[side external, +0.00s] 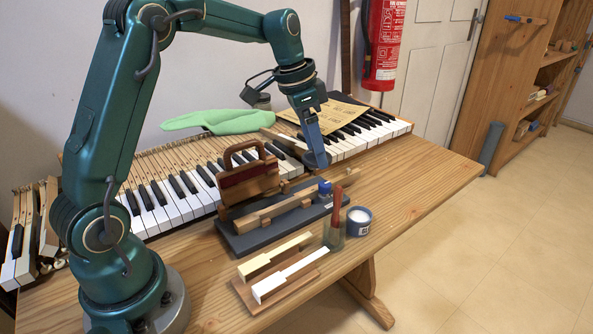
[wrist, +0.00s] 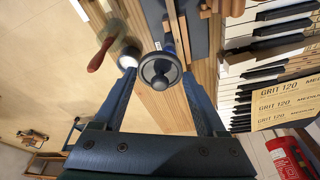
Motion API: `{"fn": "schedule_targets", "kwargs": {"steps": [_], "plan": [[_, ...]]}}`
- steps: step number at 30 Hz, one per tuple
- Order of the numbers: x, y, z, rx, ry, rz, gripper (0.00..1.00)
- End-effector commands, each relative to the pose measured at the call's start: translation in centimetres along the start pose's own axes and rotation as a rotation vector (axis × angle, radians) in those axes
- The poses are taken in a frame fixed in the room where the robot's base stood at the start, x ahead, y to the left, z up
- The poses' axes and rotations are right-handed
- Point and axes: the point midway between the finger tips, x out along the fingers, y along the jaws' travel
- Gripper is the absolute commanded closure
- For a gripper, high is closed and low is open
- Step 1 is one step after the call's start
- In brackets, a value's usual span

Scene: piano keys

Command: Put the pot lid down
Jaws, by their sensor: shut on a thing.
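The pot lid, a round dark grey-blue disc with rings and a central knob, shows in the wrist view (wrist: 158,71) between the fingertips of my gripper (wrist: 158,76). My gripper is shut on it. In the side view my gripper (side external: 318,163) points down above the table, near the right end of the dark fixture; I cannot clearly make out the lid there. The blue pot (side external: 359,222) stands uncovered on the table with white contents, nearer the camera than my gripper. It shows partly behind a finger in the wrist view (wrist: 130,57).
A glass jar with a red-handled brush (side external: 336,208) stands beside the pot. The dark fixture (side external: 240,243) holds wooden pieces. Loose keys lie on a small board (side external: 277,298). The keyboard (side external: 180,205) and sandpaper (side external: 322,116) lie behind. The table's right part (side external: 430,165) is clear.

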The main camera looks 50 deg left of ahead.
Motion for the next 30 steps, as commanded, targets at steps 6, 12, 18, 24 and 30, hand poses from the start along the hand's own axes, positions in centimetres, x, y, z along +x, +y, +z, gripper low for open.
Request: {"fn": "schedule_targets", "kwargs": {"steps": [6,12,18,24,30], "plan": [[-1.8,-1.0,0.6,0.008,0.003,0.000,0.78],[-4.7,1.5,0.9,0.030,0.004,0.006,0.78],[-6.5,5.1,3.3,-0.064,0.004,-0.020,0.78],[-6.7,7.5,6.4,-0.220,0.004,-0.062,0.78],[-5.8,7.9,8.0,-0.347,0.001,-0.095,0.78]]}}
